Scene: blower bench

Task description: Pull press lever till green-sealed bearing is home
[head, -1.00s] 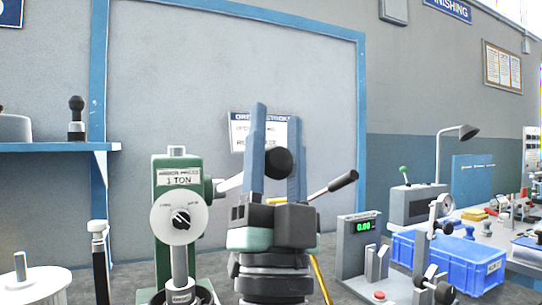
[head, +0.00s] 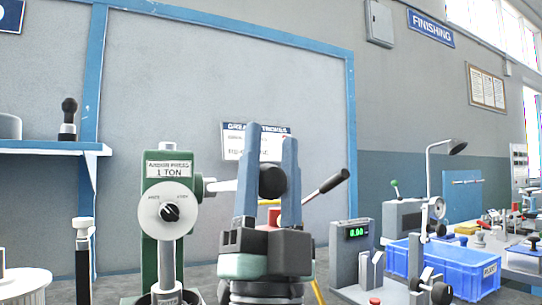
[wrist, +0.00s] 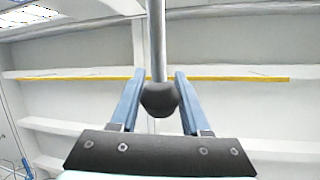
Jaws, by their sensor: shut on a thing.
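The green arbor press (head: 149,235), labelled 1 ton, stands left of my gripper. It has a white dial (head: 150,212) and a steel ram (head: 167,265) below it. A pale lever rod (head: 222,186) runs right from the press toward my gripper. My gripper (head: 267,150) is shut on the black ball knob (head: 272,181) of the press lever, its blue fingers on either side. In the wrist view, the knob (wrist: 160,99) sits between the fingers, with its metal rod rising from it. The green-sealed bearing is not visible; the press's lower part is out of frame.
A black handle (head: 334,181) on a rod sticks out right of my gripper. Further right are a grey gauge stand with a green readout (head: 356,232), a blue bin (head: 464,268) and a lamp (head: 449,147). A blue-edged shelf (head: 45,146) is at left.

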